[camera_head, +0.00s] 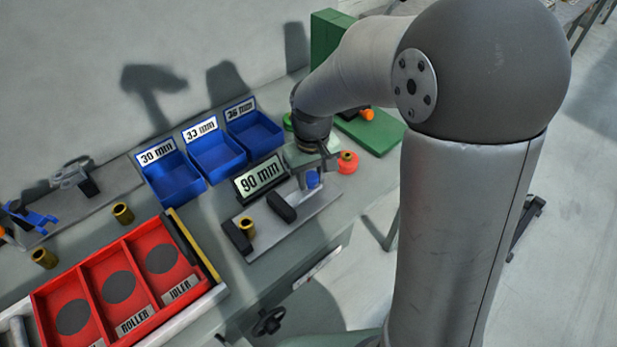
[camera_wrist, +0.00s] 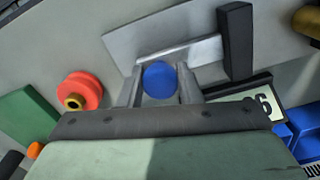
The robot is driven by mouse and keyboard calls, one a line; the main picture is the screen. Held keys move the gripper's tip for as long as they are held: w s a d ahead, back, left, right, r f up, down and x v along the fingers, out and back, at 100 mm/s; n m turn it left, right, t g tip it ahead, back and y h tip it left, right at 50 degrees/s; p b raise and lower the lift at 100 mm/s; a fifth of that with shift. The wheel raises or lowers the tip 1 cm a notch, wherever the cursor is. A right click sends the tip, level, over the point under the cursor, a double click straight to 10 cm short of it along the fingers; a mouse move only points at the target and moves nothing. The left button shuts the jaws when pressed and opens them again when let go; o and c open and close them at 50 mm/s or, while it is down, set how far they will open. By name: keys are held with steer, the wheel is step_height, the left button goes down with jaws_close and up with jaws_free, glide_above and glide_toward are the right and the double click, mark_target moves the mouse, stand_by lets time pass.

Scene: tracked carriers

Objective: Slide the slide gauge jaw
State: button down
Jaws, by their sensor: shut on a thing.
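The slide gauge lies on a grey plate (camera_head: 295,226) on the bench. It has a dark fixed jaw (camera_head: 237,238) at the left and a dark sliding jaw (camera_head: 281,206) apart from it. The sliding jaw also shows in the wrist view (camera_wrist: 236,42), joined by a light bar to a round blue knob (camera_wrist: 160,80). My gripper (camera_wrist: 160,88) is shut on the blue knob, one finger on each side. A brass piece (camera_head: 248,226) stands beside the fixed jaw, between the two jaws. The gauge display (camera_head: 260,177) reads 90 mm.
Blue bins (camera_head: 172,182) marked 30, 33 and 36 mm stand behind the gauge. A red compartment tray (camera_head: 98,262) is at the left. A red-orange flanged roller (camera_wrist: 82,91) and a green fixture (camera_head: 378,135) are near my gripper. Loose brass pieces (camera_head: 122,213) lie at the left.

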steer(key=c, duration=1)
jaws_free()
steer(key=shift+w+d, duration=0.2)
steer(key=shift+d, duration=0.05)
steer(key=shift+c, duration=0.2)
step_height(320, 180, up, 18)
steer(key=shift+f, duration=0.25)
steer(key=shift+s, duration=0.1)
steer(key=s+d+f+m, duration=0.2)
steer(key=s+d+f, duration=0.2)
steer(key=s, duration=0.5)
steer(key=s+d+f+m, duration=0.2)
steer(key=s+d+f, duration=0.2)
steer(key=s+f, duration=0.4)
steer(key=shift+s+d+f, duration=0.25)
steer(key=shift+s+d, duration=0.1)
steer(key=shift+s, duration=0.35)
